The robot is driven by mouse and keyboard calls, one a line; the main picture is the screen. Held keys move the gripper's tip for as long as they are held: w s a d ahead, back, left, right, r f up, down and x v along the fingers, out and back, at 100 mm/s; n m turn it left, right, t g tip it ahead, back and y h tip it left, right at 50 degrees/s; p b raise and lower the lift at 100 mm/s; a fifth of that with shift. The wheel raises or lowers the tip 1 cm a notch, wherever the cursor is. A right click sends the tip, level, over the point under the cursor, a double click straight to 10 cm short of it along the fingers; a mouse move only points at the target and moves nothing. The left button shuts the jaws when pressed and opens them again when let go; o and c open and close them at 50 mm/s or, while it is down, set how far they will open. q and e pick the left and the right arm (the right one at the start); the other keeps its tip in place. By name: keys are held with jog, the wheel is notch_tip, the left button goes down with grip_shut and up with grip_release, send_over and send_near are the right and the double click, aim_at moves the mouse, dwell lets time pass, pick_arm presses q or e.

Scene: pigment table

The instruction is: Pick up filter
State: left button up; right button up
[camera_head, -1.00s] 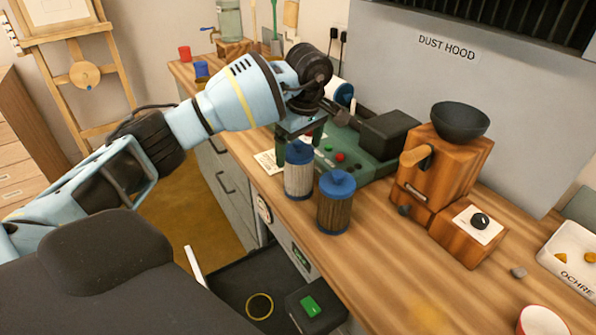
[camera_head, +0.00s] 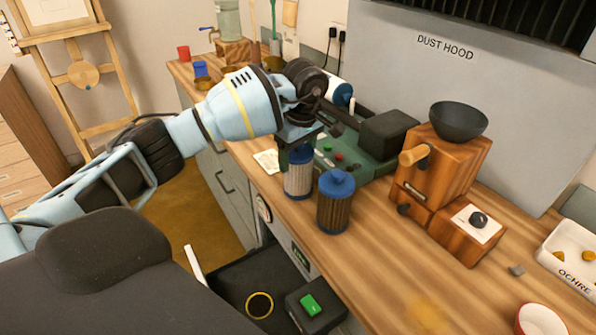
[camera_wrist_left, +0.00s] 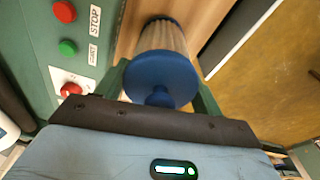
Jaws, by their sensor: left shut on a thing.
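Two filters with blue caps stand on the wooden table. The paler filter (camera_head: 298,181) is at the left, and the browner, darker filter (camera_head: 335,208) is just to its right and nearer. My left gripper (camera_head: 297,157) comes down over the paler filter and is shut on it near its blue cap. In the left wrist view the blue cap (camera_wrist_left: 160,78) and pleated body of this filter sit between the green fingers. The filter looks upright, and I cannot tell whether its base touches the table. My right gripper is not in view.
A green machine (camera_head: 345,163) with start and stop buttons stands close behind the filters. A wooden grinder (camera_head: 445,170) with a dark bowl is to the right. The table front (camera_head: 360,285) is free, with its edge close to the filters.

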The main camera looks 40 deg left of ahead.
pick_arm(q)
jog(key=shift+r, duration=0.15)
jog(key=shift+c, duration=0.2)
jog(key=shift+r, duration=0.6)
notch_tip(320, 180, up, 2)
jog(key=shift+r, duration=0.1)
jog(key=s+d, duration=0.3)
jog(key=s, duration=0.4)
jog(key=s+d+r, duration=0.1)
jog(key=s+d, duration=0.2)
jog(key=s, duration=0.4)
jog(key=shift+s+d+r, duration=0.15)
jog(key=shift+s+d, duration=0.15)
